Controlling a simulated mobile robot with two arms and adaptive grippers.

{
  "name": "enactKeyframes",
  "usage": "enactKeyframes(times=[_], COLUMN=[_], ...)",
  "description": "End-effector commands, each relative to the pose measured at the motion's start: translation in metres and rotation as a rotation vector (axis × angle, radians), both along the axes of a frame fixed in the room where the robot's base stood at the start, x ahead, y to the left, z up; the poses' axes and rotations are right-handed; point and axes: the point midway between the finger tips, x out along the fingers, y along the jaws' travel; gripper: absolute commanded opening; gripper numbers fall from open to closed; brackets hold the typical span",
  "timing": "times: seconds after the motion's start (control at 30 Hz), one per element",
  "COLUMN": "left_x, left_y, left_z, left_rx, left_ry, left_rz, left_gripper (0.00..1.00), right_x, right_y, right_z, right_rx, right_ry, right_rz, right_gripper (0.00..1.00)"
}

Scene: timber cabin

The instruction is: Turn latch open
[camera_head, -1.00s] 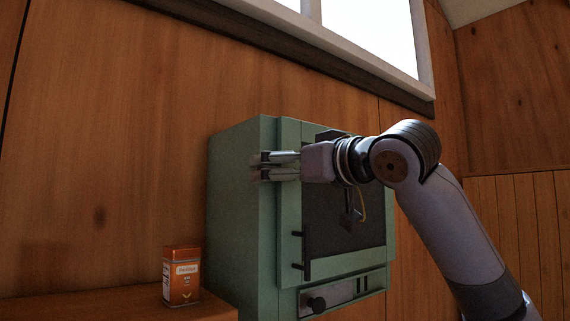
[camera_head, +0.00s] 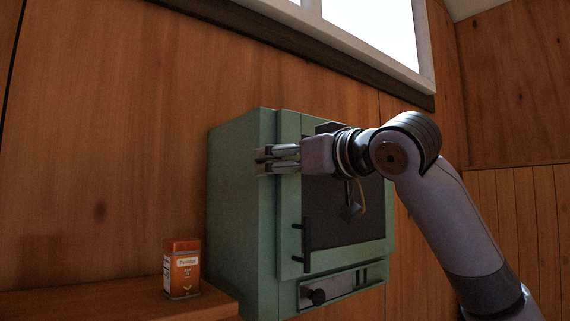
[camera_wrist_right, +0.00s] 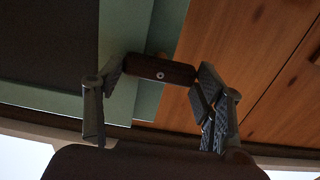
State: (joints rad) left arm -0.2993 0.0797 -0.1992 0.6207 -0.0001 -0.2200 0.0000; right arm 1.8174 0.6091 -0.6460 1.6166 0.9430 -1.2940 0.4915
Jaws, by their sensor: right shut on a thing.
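A green cabinet (camera_head: 235,210) with a dark-windowed door (camera_head: 345,215) stands against the timber wall. My right gripper (camera_head: 262,160) is at the upper left of the door, beside the cabinet's front edge. In the right wrist view, its fingers are shut on the two ends of a short dark latch (camera_wrist_right: 160,70) with a light round screw in its middle. The latch is hidden behind the gripper in the head view. The door looks closed. My left gripper is not in view.
A dark bar handle (camera_head: 307,246) is on the door's lower left. An orange tin (camera_head: 182,270) stands on a wooden shelf (camera_head: 120,304) left of the cabinet. A window is above.

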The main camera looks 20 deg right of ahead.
Motion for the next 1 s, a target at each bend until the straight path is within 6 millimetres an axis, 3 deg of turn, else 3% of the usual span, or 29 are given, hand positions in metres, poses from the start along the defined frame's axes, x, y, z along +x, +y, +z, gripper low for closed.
enactKeyframes(times=[0.37,1.0], left_x=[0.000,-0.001], left_y=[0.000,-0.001], left_z=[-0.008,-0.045], left_rx=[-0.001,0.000], left_ry=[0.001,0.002], left_rz=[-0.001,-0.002], left_gripper=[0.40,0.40], right_x=[0.000,0.000], right_y=[0.000,-0.001], right_z=[-0.001,-0.003], right_rx=[0.095,0.632], right_ry=[0.034,0.228], right_rz=[0.001,0.003], right_gripper=[0.35,0.35])
